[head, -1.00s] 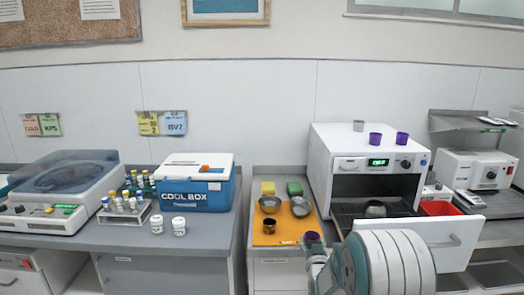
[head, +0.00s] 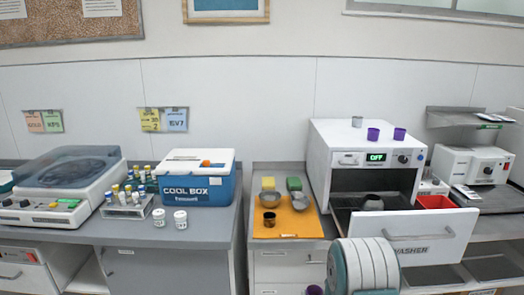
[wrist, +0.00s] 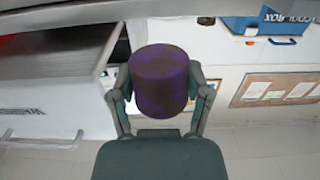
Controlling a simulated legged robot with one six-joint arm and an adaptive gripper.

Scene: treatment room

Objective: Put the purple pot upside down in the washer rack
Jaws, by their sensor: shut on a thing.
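The purple pot (wrist: 160,85) is gripped between the two fingers of my gripper (wrist: 163,90) in the wrist view, with brownish patches on its side. I cannot tell which end is its opening. In the head view only a bit of purple (head: 314,290) shows at the bottom edge beside my arm, low in front of the counter; the gripper there is mostly out of frame. The washer (head: 350,137) is a white box with its front drawer (head: 415,236) pulled out. A grey pot (head: 373,202) sits in the washer opening; the rack is largely hidden by the drawer front.
Two purple cups (head: 373,134) and a grey cup (head: 357,122) stand on the washer. A red bin (head: 435,202) is at right. The cool box (head: 195,178) stands farther left.

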